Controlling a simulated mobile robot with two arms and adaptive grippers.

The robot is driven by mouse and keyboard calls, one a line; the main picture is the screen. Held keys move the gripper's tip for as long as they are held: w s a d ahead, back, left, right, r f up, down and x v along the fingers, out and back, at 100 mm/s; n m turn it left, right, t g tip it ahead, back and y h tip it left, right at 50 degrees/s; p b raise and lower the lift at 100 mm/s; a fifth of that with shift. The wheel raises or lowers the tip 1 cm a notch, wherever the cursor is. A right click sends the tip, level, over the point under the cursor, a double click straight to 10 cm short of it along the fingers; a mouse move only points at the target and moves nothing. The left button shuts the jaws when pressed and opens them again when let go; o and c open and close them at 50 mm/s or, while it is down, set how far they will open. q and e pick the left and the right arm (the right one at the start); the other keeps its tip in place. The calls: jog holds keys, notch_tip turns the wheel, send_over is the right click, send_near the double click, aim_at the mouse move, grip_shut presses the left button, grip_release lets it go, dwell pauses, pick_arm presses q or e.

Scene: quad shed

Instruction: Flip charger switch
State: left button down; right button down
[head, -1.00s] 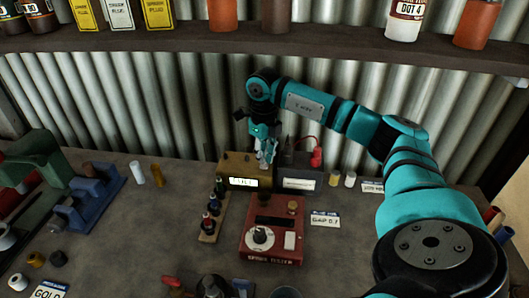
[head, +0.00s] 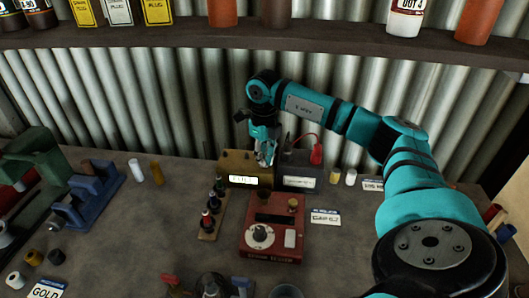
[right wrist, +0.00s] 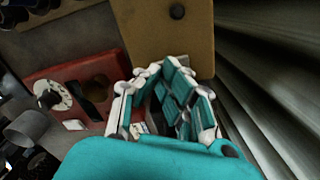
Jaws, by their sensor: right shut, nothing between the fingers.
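A tan box (head: 236,166) with a small lit display stands at the back of the bench; it may be the charger, but its label is too small to read. It also shows in the right wrist view (right wrist: 150,28), with a dark round knob (right wrist: 177,12) on its face. My right gripper (head: 265,158) is shut and empty, just over the right end of this box in the head view. I cannot tell whether it touches the box. In the right wrist view the fingers (right wrist: 178,75) hide part of the box. No switch is clearly visible. My left gripper is not in view.
A dark box (head: 305,173) with a red clamp (head: 316,154) stands right of the tan box. A red tester (head: 260,218) with a dial sits in front. A rack of small bottles (head: 209,222) is to its left. A shelf (head: 180,36) and corrugated wall are behind.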

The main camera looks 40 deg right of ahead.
jog(key=shift+s+f, duration=0.1)
jog(key=shift+f, duration=0.15)
jog(key=shift+r+p, duration=0.7)
jog(key=shift+r, duration=0.25)
jog(key=shift+r+p, duration=1.9)
jog(key=shift+r, duration=0.7)
jog(key=shift+f, duration=0.1)
